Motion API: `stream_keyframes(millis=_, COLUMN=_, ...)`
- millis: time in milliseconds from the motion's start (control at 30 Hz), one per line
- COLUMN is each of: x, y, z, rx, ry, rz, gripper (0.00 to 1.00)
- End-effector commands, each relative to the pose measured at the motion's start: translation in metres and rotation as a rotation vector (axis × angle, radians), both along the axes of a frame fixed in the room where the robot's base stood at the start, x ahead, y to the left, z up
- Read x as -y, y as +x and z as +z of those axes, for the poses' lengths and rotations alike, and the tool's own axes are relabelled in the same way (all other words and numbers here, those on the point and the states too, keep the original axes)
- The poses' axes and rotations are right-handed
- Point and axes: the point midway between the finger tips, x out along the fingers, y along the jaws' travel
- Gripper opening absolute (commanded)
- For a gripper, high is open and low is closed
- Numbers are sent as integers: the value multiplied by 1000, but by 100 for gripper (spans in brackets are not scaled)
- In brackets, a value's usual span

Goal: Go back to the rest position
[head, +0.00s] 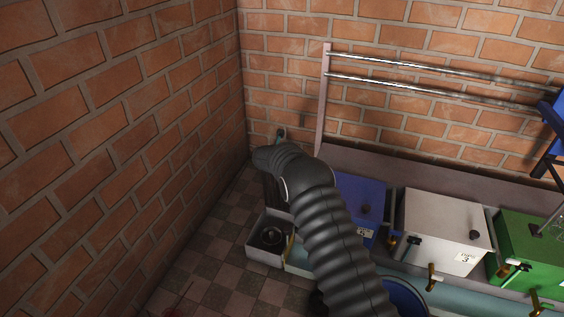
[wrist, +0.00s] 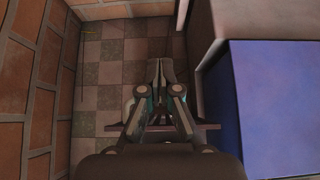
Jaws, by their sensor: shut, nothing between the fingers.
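My gripper (wrist: 158,68) shows in the wrist view with its two fingers together and nothing between them. It points over the checkered floor, left of a blue box (wrist: 275,100) and apart from it. In the head view my dark ribbed arm reaches up from the lower edge toward the wall corner. The gripper cannot be made out clearly there, as the arm's end hides it.
In the head view a blue box (head: 361,200), a white box (head: 440,225) labelled 3 and a green box (head: 530,252) stand along the back wall, below metal rails (head: 430,85). A pale open bin (head: 264,259) is left of my arm. Brick wall (head: 120,120) bounds the left.

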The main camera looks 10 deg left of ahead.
Motion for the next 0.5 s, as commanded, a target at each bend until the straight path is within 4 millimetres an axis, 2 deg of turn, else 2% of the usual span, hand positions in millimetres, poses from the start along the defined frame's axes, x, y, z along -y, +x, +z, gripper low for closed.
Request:
stream_keyframes(millis=33, x=0, y=-2, z=14, rx=0, ry=0, rz=-1, gripper=0)
stream_keyframes(millis=200, x=1, y=-6, z=35, rx=-1, ry=0, rz=-4, gripper=0)
stream_keyframes(millis=500, x=1, y=-8, z=46, rx=0, ry=8, rz=-10, gripper=0)
